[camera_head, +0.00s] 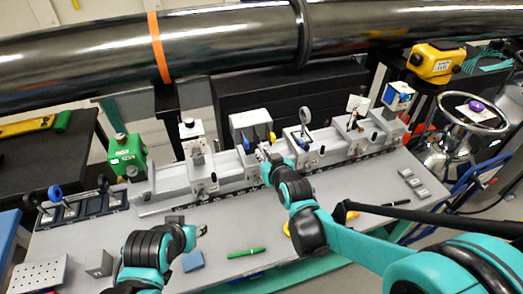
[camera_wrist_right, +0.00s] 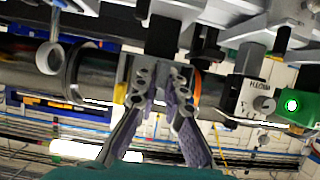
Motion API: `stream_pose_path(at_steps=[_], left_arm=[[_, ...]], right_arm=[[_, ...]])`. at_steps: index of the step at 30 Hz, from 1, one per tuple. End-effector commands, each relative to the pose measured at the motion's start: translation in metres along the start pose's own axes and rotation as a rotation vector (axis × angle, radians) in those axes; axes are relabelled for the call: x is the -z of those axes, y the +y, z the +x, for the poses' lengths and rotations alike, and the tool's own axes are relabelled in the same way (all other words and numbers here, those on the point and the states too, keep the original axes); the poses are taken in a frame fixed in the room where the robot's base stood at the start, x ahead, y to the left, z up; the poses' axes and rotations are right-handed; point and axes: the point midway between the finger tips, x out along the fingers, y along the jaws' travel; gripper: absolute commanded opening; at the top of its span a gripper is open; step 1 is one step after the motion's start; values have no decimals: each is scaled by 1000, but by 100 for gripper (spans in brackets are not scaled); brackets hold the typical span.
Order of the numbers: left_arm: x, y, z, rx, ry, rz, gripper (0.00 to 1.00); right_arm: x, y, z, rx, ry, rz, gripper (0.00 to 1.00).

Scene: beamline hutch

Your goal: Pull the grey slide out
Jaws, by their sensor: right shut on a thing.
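A light grey box-like unit (camera_head: 250,123) with a blue knob and a yellow knob stands mid-rail in the head view; I take the grey slide to be part of it. My right gripper (camera_head: 264,153) is at the front of this unit. In the right wrist view my right gripper (camera_wrist_right: 160,88) has its fingers closed in on a dark grey piece, which I take to be the slide's front part (camera_wrist_right: 163,40). The fingers hide most of the contact. My left gripper (camera_head: 202,231) is low over the bench's front, away from the rail; its jaws are too small to judge.
A long grey rail (camera_head: 160,210) carries several optic mounts beside the unit. A large black pipe (camera_head: 225,45) runs above. A green box (camera_head: 127,155) stands left. A green pen (camera_head: 246,253) and a blue block (camera_head: 193,261) lie on the bench front.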

Motion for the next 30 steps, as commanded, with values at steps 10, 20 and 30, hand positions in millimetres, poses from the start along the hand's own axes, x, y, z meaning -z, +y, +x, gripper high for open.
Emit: stream_pose_path(at_steps=[10,20,30], left_arm=[[0,0,0,0,0,0,40],[0,0,0,0,0,0,40],[0,0,0,0,0,0,40]], right_arm=[[-2,0,0,1,-4,0,19],[-1,0,-22,0,-3,0,19],[-2,0,-81,0,-3,1,19]])
